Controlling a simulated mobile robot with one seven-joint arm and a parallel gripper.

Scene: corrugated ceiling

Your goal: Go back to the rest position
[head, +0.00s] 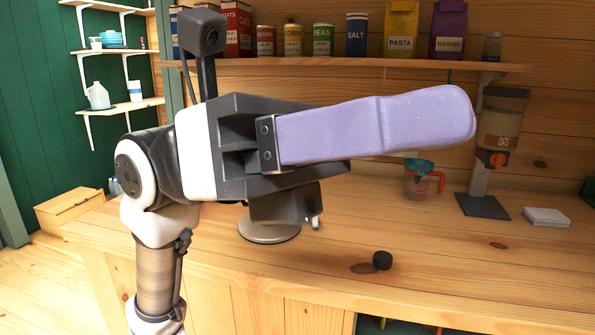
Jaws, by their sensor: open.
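My arm rises from the lower left and its dark hand reaches across the middle of the head view. My gripper (462,115) points right, level above the counter, with a long pale purple finger nearest the camera. The other finger is hidden behind it. The gripper is open, with nothing seen held in it. It is in the air, apart from the counter (450,265) and below the front of the wall shelf.
A wooden shelf (330,63) holds several cans, boxes and bags. Front right counter is clear.

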